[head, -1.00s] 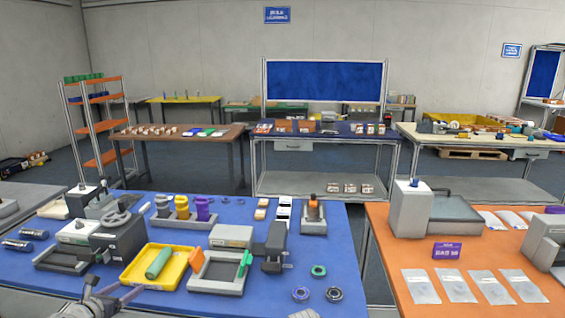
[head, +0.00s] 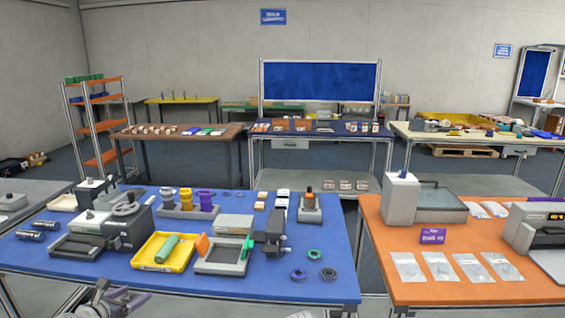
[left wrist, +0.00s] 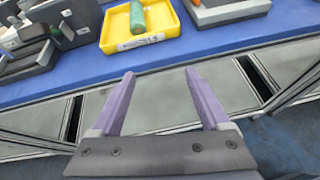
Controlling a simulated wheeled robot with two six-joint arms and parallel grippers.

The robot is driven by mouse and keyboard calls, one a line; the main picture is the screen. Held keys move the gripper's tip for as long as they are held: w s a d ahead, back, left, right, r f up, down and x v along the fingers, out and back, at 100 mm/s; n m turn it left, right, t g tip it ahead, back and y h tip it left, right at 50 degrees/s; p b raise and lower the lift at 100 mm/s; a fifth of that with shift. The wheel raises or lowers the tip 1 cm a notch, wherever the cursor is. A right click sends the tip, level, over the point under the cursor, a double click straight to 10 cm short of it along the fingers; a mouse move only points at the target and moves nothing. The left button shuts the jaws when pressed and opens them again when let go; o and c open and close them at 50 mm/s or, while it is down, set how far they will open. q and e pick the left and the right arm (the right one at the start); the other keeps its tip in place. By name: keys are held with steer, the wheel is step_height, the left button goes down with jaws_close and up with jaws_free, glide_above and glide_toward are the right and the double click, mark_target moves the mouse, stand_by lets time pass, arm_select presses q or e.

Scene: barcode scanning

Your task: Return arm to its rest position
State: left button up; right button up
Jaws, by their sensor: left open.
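My left gripper (head: 122,302) is at the bottom left of the head view, low in front of the blue table's front edge. In the left wrist view its two purple fingers (left wrist: 157,95) are spread apart with nothing between them, pointing toward the table edge. The green cylinder (head: 167,247) lies in the yellow tray (head: 148,266) on the blue table (head: 215,284). The tray also shows in the left wrist view (left wrist: 112,38), beyond the fingertips. My right gripper is not in the head view.
A grey frame device (head: 222,267) stands right of the tray, and a grey press-like device (head: 122,228) stands left of it. Several small rings (head: 314,255) lie near the table's right front. An orange table (head: 385,215) with clear bags stands at the right, across a gap.

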arm_select(q)
steer(key=s+d+f+m+g+h+p, duration=0.1)
steer(key=d+f+m+g, duration=0.2)
steer(key=d+m, duration=0.65)
steer(key=s+d+f+m+g+h, duration=0.2)
steer(key=d+f+m+g, duration=0.15)
steer(key=d+m, duration=0.6)
steer(key=s+d+f+m+g+y+p, duration=0.2)
steer(key=s+d+m+g+y, duration=0.4)
steer(key=s+d+m, duration=0.8)
steer(key=shift+d+f+m, duration=0.45)
steer(key=shift+d+m, duration=0.65)
steer(key=shift+m, duration=0.8)
steer(key=shift+g, duration=0.25)
